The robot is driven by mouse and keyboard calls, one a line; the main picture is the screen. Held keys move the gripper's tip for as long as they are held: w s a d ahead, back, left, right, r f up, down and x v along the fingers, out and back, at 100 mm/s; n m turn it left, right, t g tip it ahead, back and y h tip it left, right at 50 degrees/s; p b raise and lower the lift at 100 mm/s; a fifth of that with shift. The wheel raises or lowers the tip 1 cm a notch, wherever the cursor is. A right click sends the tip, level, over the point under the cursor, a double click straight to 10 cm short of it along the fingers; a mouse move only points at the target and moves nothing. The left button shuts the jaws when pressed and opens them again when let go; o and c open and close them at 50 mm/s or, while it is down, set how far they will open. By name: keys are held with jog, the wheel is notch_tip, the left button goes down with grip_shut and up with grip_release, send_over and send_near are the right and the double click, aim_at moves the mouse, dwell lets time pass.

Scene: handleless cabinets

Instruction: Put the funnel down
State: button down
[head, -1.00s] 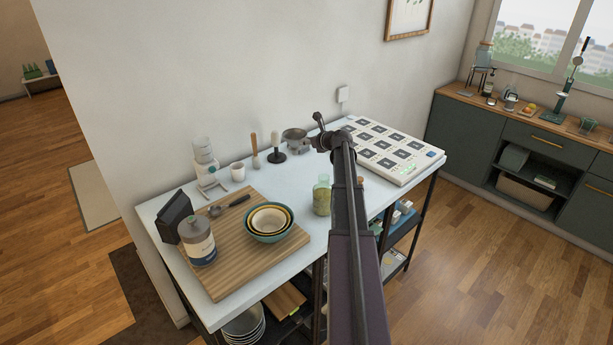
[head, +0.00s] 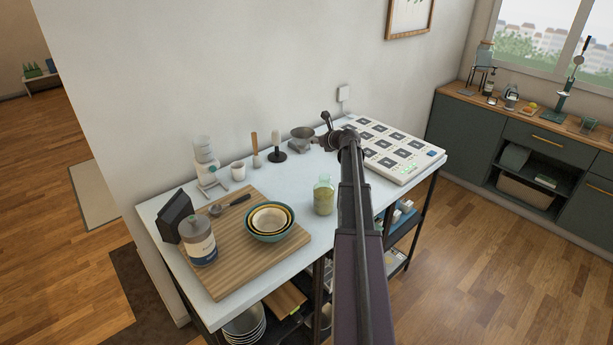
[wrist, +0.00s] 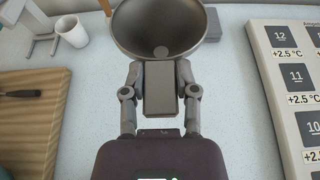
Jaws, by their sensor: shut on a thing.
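The funnel (head: 302,133) is a grey, wide-mouthed piece at the back of the white table, just left of my gripper (head: 318,142) in the head view. In the wrist view its round bowl (wrist: 160,28) fills the top middle, mouth facing up, with a small pale hole in it. My gripper (wrist: 160,80) is shut on the funnel's grey block-like handle. The table surface (wrist: 235,100) shows beneath. The funnel's underside is hidden, so I cannot tell whether it touches the table.
A white panel (head: 395,150) with dark squares lies right of my gripper. A black-based stand (head: 277,153), a white mug (head: 238,171) and a jar (head: 323,195) stand on the table. A wooden board (head: 245,260) with bowls lies at the front left.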

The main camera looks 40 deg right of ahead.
jog(key=shift+d+r+p, duration=0.1)
jog(key=shift+r+p, duration=0.35)
dwell(0.6)
notch_tip(320, 180, down, 6)
jog(key=b, duration=0.6)
jog(key=shift+f, duration=0.15)
jog(key=shift+f+b, duration=0.1)
jog(key=shift+b, duration=0.2)
jog(key=shift+f+b, duration=1.75)
jog(key=shift+f+b, duration=0.45)
jog(key=shift+f, duration=0.05)
jog(key=shift+c, duration=1.9)
grip_release()
jog(key=shift+r, duration=0.2)
